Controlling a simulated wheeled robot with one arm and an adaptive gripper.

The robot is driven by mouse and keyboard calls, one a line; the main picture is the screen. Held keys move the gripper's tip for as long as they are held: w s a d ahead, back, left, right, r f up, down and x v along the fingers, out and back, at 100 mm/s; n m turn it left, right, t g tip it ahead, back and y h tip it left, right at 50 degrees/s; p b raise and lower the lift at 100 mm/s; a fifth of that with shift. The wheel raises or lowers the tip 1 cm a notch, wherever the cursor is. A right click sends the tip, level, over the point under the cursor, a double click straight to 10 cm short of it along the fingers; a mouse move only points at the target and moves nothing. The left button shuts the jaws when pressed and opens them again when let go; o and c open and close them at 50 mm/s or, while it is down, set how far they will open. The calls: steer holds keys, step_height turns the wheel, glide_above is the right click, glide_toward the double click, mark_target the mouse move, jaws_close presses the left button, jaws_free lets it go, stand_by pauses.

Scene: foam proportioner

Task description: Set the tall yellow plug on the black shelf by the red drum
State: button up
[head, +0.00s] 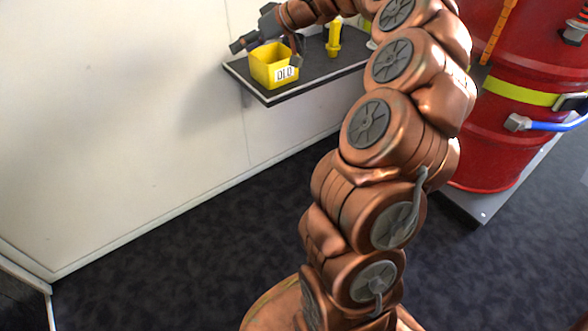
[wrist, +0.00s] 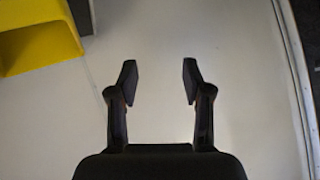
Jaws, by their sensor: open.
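The tall yellow plug (head: 334,37) stands upright on the black shelf (head: 312,82) on the white wall, behind and right of a yellow bin. The red drum (head: 490,140) stands to the right of the shelf, partly hidden by my arm. My gripper (head: 262,45) is above the left end of the shelf by the yellow bin. In the wrist view my gripper (wrist: 158,80) is open, with nothing between its fingers and the pale wall beyond them. The plug does not show in the wrist view.
The yellow bin (head: 268,72), with a label reading OLO, sits at the shelf's front left; its yellow edge also shows in the wrist view (wrist: 40,45). A small dark item on the shelf is partly hidden behind my gripper. The dark carpet (head: 180,255) below is clear.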

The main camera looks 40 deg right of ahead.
steer(key=s+a+f+g+h, duration=0.1)
steer(key=s+a+f+g, duration=0.3)
steer(key=s+a, duration=0.6)
steer(key=s+a+f+g, duration=0.3)
steer(key=s+a, duration=0.5)
steer(key=a, duration=0.4)
steer(key=s+d+f+m+g+h, duration=0.1)
steer(key=s+f, duration=0.3)
steer(key=s, duration=0.8)
steer(key=s+d+f+m+g+h, duration=0.1)
steer(key=s+f+g+h, duration=0.3)
steer(key=s, duration=0.9)
steer(key=shift+s+d+f+m+h, duration=0.3)
steer(key=shift+d+f+m, duration=0.1)
steer(key=shift+d+f, duration=0.15)
step_height(320, 180, up, 40)
steer(key=t+p, duration=0.1)
steer(key=p, duration=3.7)
steer(key=shift+w, duration=0.4)
